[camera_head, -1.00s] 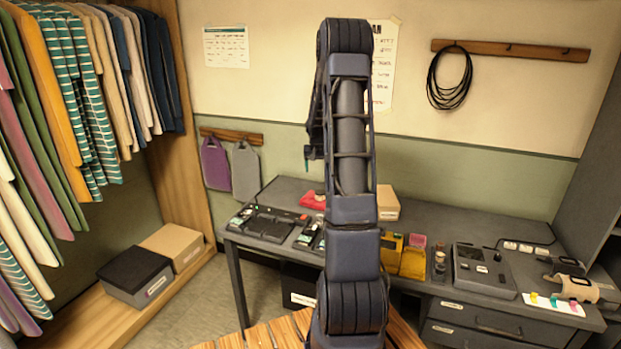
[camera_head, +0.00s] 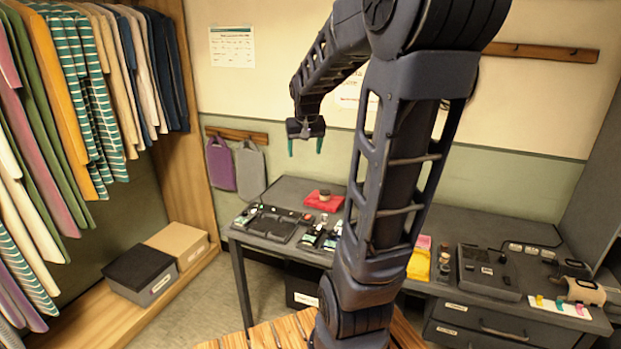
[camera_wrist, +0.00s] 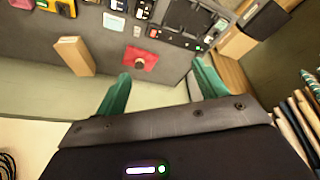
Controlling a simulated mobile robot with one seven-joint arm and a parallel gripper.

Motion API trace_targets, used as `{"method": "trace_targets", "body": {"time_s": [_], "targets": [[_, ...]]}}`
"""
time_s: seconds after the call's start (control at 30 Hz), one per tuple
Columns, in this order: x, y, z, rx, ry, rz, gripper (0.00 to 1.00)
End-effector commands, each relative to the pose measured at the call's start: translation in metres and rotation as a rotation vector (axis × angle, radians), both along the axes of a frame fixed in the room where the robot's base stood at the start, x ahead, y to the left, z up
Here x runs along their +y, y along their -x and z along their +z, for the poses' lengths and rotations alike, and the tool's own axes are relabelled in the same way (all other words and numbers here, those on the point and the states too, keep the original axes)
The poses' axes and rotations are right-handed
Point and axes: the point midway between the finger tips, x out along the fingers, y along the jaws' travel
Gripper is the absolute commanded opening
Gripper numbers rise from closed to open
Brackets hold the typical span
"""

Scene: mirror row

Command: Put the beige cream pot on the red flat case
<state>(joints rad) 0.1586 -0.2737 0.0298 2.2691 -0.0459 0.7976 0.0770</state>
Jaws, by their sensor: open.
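The red flat case (camera_head: 312,203) lies on the desk near the wall. A small pot with a dark top and a beige side (camera_head: 324,195), seemingly the beige cream pot, stands upright on it. In the wrist view the red flat case (camera_wrist: 129,63) also shows, with the pot (camera_wrist: 140,62) near its middle. My gripper (camera_head: 305,149) is open and empty, raised in the air well above the desk, up and left of the case in the head view. Its two green fingers stand wide apart in the wrist view (camera_wrist: 160,90).
A keypad device (camera_head: 271,224) and small gadgets sit left and in front of the case. A cardboard box (camera_wrist: 75,56) stands on the desk, hidden by my arm in the head view. Jars (camera_head: 444,262) and a grey console (camera_head: 488,272) are further right.

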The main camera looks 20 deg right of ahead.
Motion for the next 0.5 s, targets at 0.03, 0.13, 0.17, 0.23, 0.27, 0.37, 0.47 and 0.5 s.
{"method": "trace_targets", "body": {"time_s": [0.03, 0.13, 0.17, 0.23, 0.27, 0.37, 0.47, 0.5], "targets": [[0.007, 0.016, 0.005, -0.009, 0.0, 0.014, 0.71], [0.019, 0.045, 0.01, -0.015, 0.0, 0.039, 0.71], [0.022, 0.054, 0.012, -0.018, 0.0, 0.047, 0.71], [0.029, 0.074, 0.014, -0.023, -0.001, 0.066, 0.71], [0.032, 0.083, 0.014, -0.025, -0.002, 0.073, 0.71], [0.042, 0.112, 0.014, -0.033, -0.006, 0.099, 0.71], [0.049, 0.139, 0.012, -0.04, -0.009, 0.126, 0.71], [0.052, 0.149, 0.01, -0.043, -0.01, 0.136, 0.71]]}}
